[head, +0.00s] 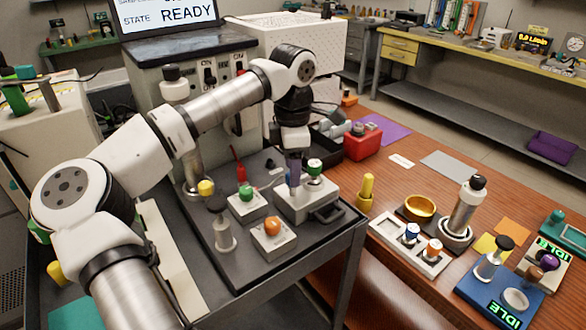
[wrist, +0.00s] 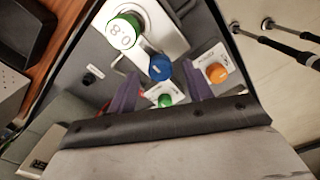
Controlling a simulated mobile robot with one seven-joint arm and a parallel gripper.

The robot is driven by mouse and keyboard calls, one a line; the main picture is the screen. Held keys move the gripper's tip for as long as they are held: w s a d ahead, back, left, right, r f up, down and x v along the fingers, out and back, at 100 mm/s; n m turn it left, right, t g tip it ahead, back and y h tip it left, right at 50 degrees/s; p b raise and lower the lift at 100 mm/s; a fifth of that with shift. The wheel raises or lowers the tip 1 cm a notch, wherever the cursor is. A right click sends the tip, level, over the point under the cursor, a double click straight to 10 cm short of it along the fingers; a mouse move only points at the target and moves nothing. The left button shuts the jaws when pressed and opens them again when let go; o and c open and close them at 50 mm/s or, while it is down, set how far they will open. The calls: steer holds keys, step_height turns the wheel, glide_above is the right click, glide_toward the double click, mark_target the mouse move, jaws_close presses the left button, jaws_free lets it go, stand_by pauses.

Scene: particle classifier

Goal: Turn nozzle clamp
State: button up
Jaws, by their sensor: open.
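A pale block (head: 300,206) sits at the right end of the dark tray-like table. It carries a green-rimmed nozzle (head: 314,167), whose white top reads 0.8 in the wrist view (wrist: 123,33). A blue knob (wrist: 160,67) on the same block appears to be the nozzle clamp.
A green knob (head: 246,192) and an orange knob (head: 272,225) stand on small blocks close by. A grey post (head: 222,230) stands at the front left. A black handle (head: 328,213) juts from the block's right side. A yellow peg (head: 366,190) stands on the wooden table.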

step_height(320, 180, up, 13)
steer(key=shift+f+b, duration=0.15)
steer(key=shift+b, duration=0.15)
steer(key=shift+s+f, duration=0.1)
